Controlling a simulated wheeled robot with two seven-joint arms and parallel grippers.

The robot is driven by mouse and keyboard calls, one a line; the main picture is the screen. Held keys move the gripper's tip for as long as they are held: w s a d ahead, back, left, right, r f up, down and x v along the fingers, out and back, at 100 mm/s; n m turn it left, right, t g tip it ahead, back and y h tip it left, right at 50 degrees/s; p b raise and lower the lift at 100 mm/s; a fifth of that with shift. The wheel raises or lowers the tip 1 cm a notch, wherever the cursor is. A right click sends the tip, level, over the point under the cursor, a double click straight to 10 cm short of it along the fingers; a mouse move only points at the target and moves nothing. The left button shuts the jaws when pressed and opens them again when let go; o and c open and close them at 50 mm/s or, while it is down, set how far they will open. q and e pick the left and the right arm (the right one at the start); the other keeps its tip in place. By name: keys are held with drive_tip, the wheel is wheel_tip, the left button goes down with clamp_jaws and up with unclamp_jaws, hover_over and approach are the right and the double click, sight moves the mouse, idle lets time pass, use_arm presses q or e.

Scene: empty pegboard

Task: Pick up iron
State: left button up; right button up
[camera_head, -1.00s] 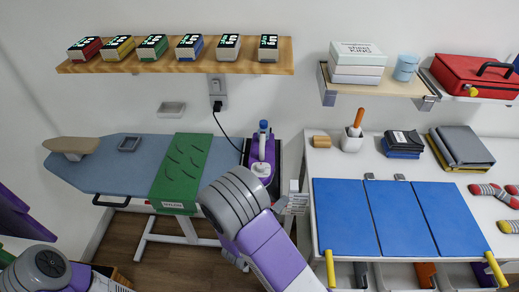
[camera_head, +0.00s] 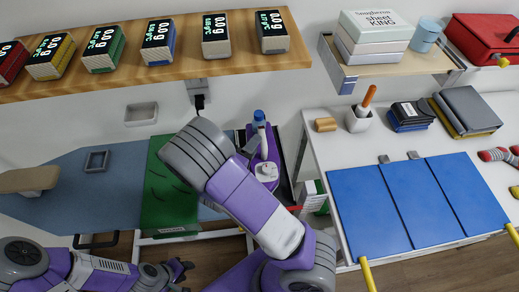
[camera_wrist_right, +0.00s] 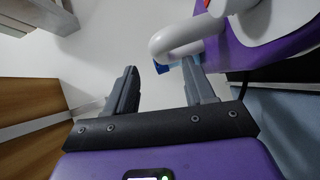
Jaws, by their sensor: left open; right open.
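The iron (camera_head: 266,168) is purple and white with a blue cap. It stands at the right end of the ironing board (camera_head: 55,215), partly hidden by my right arm. In the right wrist view its purple body and white looped handle (camera_wrist_right: 190,32) fill the upper right. My right gripper (camera_wrist_right: 160,85) is open, with nothing held. The curved end of the handle shows just beyond the gap between its fingertips; I cannot tell whether they touch. My left gripper (camera_head: 178,272) is open and empty at the bottom, in front of the board and far from the iron.
A green cloth (camera_head: 160,210) lies across the board. A black cord runs from the wall socket (camera_head: 199,88) behind the iron. A wooden shelf (camera_head: 150,80) with several small display boxes hangs above. A white table (camera_head: 318,150) with blue panels (camera_head: 410,200) stands close on the right.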

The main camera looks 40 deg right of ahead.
drive_tip(key=b+x, duration=0.1)
drive_tip(key=x, duration=0.4)
drive_tip(key=shift+d+f, duration=0.1)
drive_tip(key=shift+f, duration=0.05)
clamp_jaws()
idle(1.2)
